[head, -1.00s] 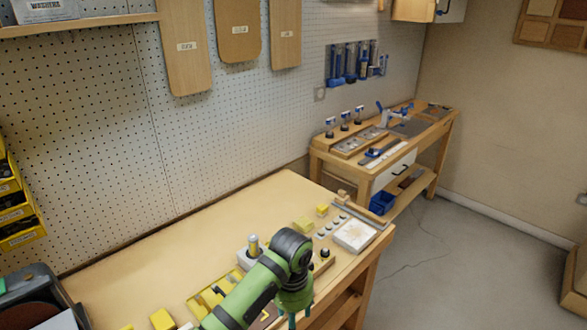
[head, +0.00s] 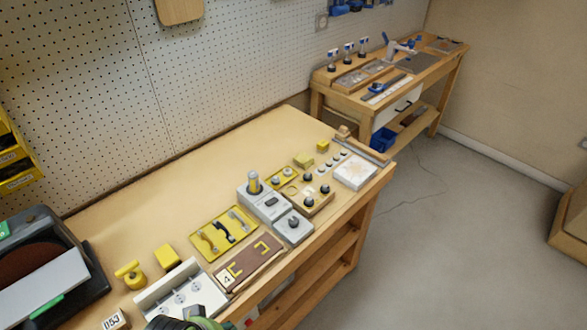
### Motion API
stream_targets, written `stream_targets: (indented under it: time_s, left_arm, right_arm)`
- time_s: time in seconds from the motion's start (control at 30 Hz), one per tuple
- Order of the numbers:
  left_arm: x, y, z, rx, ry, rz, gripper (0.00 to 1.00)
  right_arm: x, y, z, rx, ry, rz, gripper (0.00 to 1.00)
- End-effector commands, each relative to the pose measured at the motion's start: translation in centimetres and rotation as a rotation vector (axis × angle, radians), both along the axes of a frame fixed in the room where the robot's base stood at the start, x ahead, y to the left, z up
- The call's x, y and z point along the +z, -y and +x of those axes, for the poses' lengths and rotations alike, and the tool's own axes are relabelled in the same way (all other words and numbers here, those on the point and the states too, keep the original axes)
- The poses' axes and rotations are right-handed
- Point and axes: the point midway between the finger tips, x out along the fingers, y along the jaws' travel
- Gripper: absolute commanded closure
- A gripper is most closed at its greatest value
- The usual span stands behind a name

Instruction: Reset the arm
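Part of my green and black arm (head: 188,322) shows at the bottom edge of the head view, over the front of the wooden bench (head: 285,135). No gripper fingers show, so I cannot see whether either gripper is open or shut. Which of my arms this is I cannot tell.
The bench holds a yellow tray (head: 223,234), a brown board (head: 248,262), a grey device (head: 262,203), a white panel (head: 181,293) and a dark sander-like machine (head: 40,265). The back of the bench is clear. A second bench (head: 385,80) stands behind, with open floor (head: 440,230) at right.

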Motion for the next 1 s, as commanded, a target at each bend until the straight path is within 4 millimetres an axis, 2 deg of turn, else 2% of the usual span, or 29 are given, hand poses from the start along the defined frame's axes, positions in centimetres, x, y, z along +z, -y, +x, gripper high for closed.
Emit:
stream_targets:
  time_s: [0.1, 0.17, 0.33, 0.63, 0.77, 0.87, 0.97, 1.0]
  left_arm:
    - [0.7, -1.8, -1.7, 0.025, 0.014, 0.030, 0.46]
    - [1.1, -2.5, -2.4, 0.036, 0.022, 0.044, 0.46]
    - [1.9, -4.4, -4.0, 0.057, 0.042, 0.084, 0.46]
    - [-4.6, -4.0, -2.8, 0.051, 0.014, 0.081, 0.46]
    - [-8.1, -3.9, -2.7, 0.048, -0.002, 0.082, 0.46]
    - [-11.3, -3.9, -2.8, 0.045, -0.015, 0.082, 0.46]
    - [-15.4, -3.9, -3.3, 0.041, -0.033, 0.084, 0.46]
    - [-17.3, -3.9, -3.6, 0.039, -0.040, 0.085, 0.46]
  right_arm:
    - [0.1, -0.2, 2.2, 0.000, 0.036, 0.004, 0.60]
    - [0.2, -0.2, 2.9, 0.000, 0.049, 0.006, 0.60]
    - [0.1, -0.2, 3.1, 0.000, 0.052, 0.005, 0.60]
    - [-0.8, -0.1, 1.4, 0.000, 0.023, 0.002, 0.60]
    - [-1.3, -0.1, 1.3, 0.000, 0.021, 0.002, 0.60]
    - [-1.7, -0.1, 1.3, 0.000, 0.022, 0.002, 0.60]
    - [-2.2, -0.1, 1.4, 0.000, 0.023, 0.002, 0.60]
    - [-2.5, -0.1, 1.4, 0.000, 0.023, 0.002, 0.60]
